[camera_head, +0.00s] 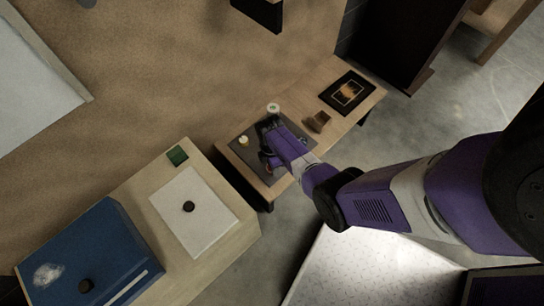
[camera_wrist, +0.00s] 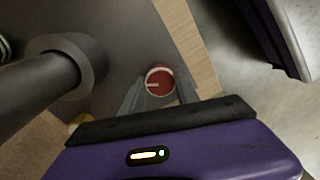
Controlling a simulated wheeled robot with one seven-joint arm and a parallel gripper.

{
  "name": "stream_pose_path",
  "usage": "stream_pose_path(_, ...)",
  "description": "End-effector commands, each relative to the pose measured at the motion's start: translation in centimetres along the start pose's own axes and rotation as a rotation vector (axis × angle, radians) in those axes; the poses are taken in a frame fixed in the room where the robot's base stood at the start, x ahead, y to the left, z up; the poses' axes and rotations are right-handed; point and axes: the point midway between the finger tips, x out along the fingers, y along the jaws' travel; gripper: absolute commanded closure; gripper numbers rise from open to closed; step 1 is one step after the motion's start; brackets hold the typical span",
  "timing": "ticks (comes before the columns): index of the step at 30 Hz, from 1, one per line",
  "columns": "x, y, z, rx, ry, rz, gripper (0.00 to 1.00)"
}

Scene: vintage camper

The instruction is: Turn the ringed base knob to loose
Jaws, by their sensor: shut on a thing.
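A round red knob (camera_wrist: 159,81) with a pale rim and a white pointer line shows in the wrist view. Its line points to the left. My gripper (camera_wrist: 159,92) is shut on this knob, with one grey finger on either side of it. In the head view my gripper (camera_head: 266,138) reaches down over the dark mat (camera_head: 241,158) on the wooden bench, and the arm hides the knob there. A thick grey post with a wide collar (camera_wrist: 88,62) stands just left of the knob in the wrist view.
The bench (camera_head: 368,92) also carries a brown block-like object (camera_head: 317,122) and a dark framed picture (camera_head: 347,92). A small yellowish item (camera_head: 243,141) lies on the mat's left. A counter with a white panel (camera_head: 196,221) and a blue box (camera_head: 85,262) stands at lower left.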

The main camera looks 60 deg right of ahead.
Motion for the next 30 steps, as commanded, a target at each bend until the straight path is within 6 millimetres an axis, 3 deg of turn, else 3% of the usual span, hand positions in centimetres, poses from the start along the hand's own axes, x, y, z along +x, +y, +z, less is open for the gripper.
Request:
stream_pose_path(15,-0.01,-0.02,-0.08,-0.409,-0.021,0.001,1.0)
stream_pose_path(30,0.04,-0.05,-0.13,-0.536,-0.026,0.0,1.0)
